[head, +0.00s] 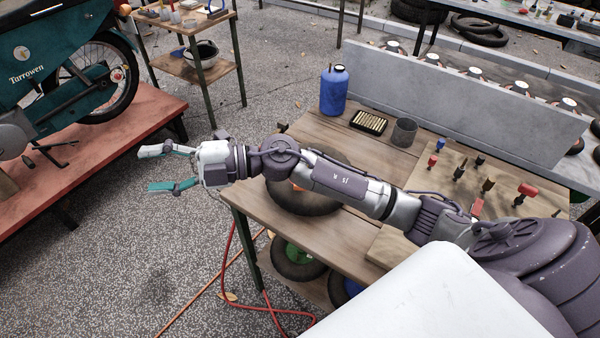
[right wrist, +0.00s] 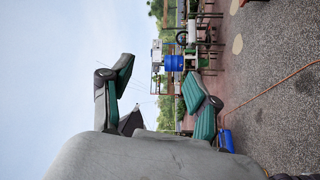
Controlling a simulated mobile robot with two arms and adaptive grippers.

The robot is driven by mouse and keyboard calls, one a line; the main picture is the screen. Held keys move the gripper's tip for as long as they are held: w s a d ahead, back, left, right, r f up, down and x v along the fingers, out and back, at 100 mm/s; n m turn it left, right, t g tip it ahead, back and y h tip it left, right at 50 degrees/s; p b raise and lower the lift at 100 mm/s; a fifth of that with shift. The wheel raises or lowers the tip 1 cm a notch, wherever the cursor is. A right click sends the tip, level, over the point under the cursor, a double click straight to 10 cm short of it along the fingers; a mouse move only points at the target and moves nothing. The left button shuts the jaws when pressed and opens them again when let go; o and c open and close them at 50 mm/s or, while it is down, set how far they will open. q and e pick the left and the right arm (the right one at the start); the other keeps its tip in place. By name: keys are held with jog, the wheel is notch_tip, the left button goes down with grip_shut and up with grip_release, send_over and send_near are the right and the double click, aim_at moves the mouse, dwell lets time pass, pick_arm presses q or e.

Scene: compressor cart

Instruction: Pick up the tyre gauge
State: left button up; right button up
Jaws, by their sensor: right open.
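I cannot pick out a tyre gauge for certain in either view; my right arm covers part of the wooden cart (head: 345,235). My right gripper (head: 147,170) is open and empty. In the head view it is held out past the cart's left edge, over the paved ground, with its fingers pointing left. In the right wrist view, which is turned on its side, the two green-padded fingers of my right gripper (right wrist: 160,82) stand wide apart with nothing between them. My left gripper is not in view.
On the cart stand a blue bottle (head: 334,90), a black tray (head: 368,121) of brass pieces, a grey cup (head: 404,132) and a board with several small tools (head: 487,186). A motorbike (head: 60,75) stands on a red platform (head: 120,140) at left. A red hose (head: 226,280) hangs below.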

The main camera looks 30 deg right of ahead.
jog(key=w+d+f+n+g+h, duration=0.1)
jog(key=d+f+n+g+h, duration=0.35)
jog(key=d+f+h, duration=0.45)
jog(key=w+d+r+m+g+h, duration=0.15)
jog(key=d+m+h, duration=0.5)
jog(key=d, duration=1.55)
notch_tip(320, 180, down, 7)
jog(key=shift+s+a+f+n+h+p, duration=0.1)
jog(key=shift+n+h+p, duration=0.25)
jog(key=shift+n+h, duration=0.25)
jog(key=shift+a+r+n+h+p, duration=0.1)
jog(key=shift+n+h+p, duration=0.25)
jog(key=shift+n+h, duration=0.25)
notch_tip(320, 180, down, 5)
jog(key=shift+d+r+p, duration=0.1)
jog(key=shift+p, duration=0.8)
jog(key=shift+f, duration=0.6)
grip_shut()
